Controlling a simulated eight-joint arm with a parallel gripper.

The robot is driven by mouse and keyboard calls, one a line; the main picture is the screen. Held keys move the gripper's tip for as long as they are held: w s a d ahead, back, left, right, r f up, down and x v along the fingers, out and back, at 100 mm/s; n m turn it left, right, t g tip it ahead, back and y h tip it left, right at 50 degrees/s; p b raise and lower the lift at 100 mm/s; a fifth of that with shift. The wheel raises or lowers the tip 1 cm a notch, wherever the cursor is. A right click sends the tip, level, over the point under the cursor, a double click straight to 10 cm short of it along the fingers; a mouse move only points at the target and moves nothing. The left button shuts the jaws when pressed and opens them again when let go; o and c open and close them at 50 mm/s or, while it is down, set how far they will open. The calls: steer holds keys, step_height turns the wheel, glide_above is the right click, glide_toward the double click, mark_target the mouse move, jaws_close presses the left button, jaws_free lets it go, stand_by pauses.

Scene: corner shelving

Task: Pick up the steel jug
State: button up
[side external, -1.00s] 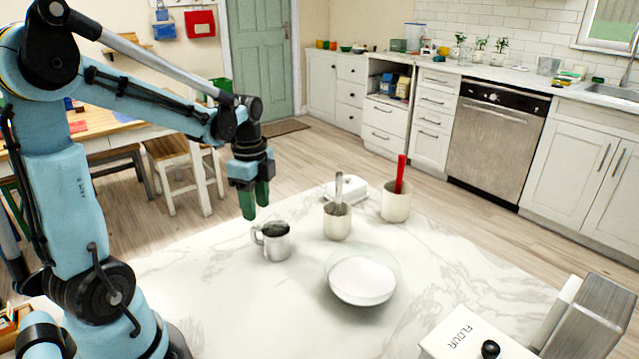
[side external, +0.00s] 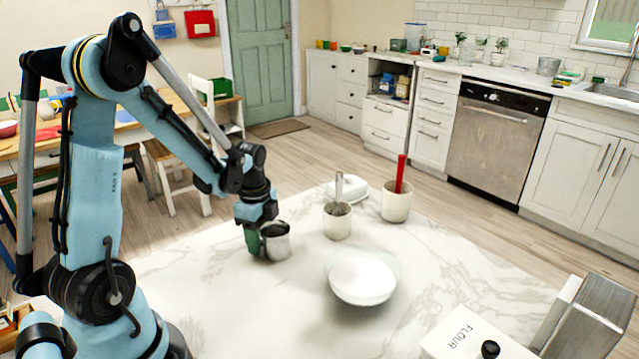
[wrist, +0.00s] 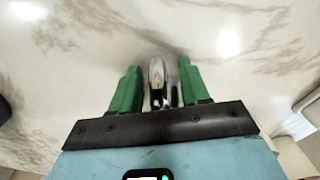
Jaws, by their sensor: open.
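The steel jug (side external: 277,243) stands upright on the marble-topped table (side external: 225,318). My gripper (side external: 254,243) is lowered at the jug's left side, where the handle is, and hides the handle in the side view. In the wrist view, my gripper (wrist: 158,88) has its two green fingers apart, one on each side of the jug's shiny handle (wrist: 157,80). A gap shows between the handle and each finger. The jug's body is mostly hidden in the wrist view.
A pot with a grey utensil (side external: 338,222) stands right of the jug, with a white butter-dish-like box (side external: 348,190) behind it. A pot with a red-handled tool (side external: 396,204) is further right. A glass bowl of white powder (side external: 362,278) is in front. A flour box (side external: 468,335) is at the near right.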

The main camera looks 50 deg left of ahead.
jaws_close()
stand_by(0.3)
steer(key=shift+r, duration=0.1)
